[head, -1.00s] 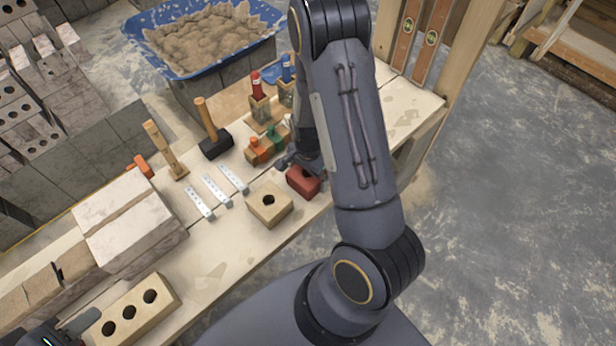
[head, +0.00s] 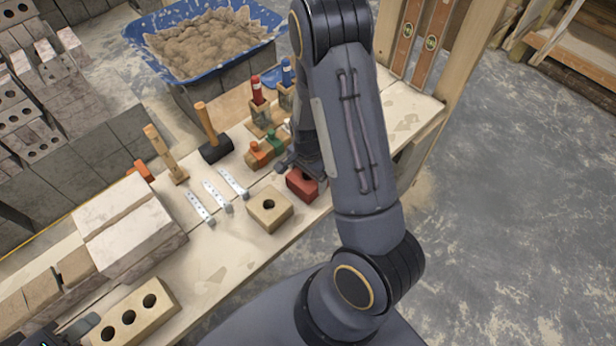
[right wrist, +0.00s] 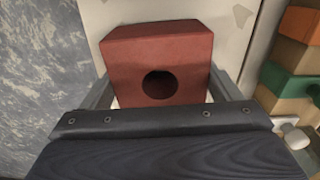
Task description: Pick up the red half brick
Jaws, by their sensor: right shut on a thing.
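The red half brick (head: 301,186) is at the front edge of the wooden bench, right of the tan half brick (head: 269,207). It shows large in the right wrist view (right wrist: 130,62), with one round dark hole in its facing side. My right gripper (right wrist: 160,92) is shut on it, with a grey finger along each side. In the head view my right arm partly covers this gripper (head: 300,165) and the brick's back. I cannot tell whether the brick touches the bench. My left gripper (head: 82,328) only partly shows at the lower left corner; its jaws cannot be made out.
Left of the red brick lie metal strips (head: 217,196), a black-headed mallet (head: 210,135) and a large pale block (head: 130,225). Orange- and green-topped blocks (head: 268,148) stand close behind it. A blue mortar tub (head: 190,72) is at the back. Open floor lies right.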

